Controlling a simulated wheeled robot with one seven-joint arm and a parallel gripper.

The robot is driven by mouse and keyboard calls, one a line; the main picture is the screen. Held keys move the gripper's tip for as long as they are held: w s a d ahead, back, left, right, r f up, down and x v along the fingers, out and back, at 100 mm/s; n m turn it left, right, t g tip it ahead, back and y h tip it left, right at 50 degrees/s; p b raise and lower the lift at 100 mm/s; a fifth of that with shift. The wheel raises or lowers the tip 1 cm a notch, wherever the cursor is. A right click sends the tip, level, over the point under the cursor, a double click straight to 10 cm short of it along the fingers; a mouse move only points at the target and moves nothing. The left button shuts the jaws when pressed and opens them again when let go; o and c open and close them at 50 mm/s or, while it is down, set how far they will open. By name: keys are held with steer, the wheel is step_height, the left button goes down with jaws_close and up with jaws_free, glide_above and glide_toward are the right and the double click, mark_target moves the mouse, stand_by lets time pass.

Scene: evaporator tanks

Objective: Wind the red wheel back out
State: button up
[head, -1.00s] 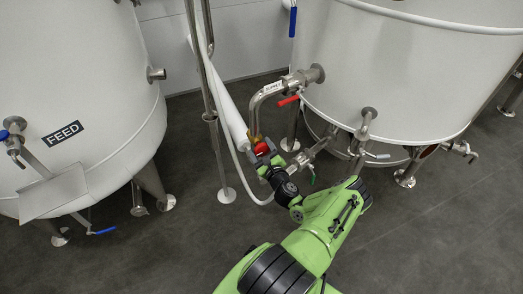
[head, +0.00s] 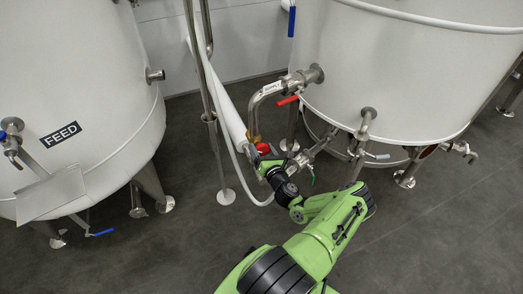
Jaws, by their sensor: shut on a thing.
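The red wheel (head: 263,148) sits on a small brass valve (head: 254,137) below the bent steel pipe between the two tanks. My gripper (head: 262,154) is at the wheel from the front and below, shut on it. The fingers are small in the head view and partly cover the wheel. How far the wheel is wound cannot be told.
A red lever handle (head: 288,100) is on the pipe above right. A valve with a green handle (head: 313,180) is close on the right. A white hose (head: 250,190) and a steel post (head: 218,140) stand left. The FEED tank (head: 75,90) is far left, the other tank (head: 400,70) right.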

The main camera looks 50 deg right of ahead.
steer(key=m, duration=0.5)
steer(key=shift+f+m, duration=0.15)
steer(key=shift+m, duration=2.45)
steer(key=o, duration=1)
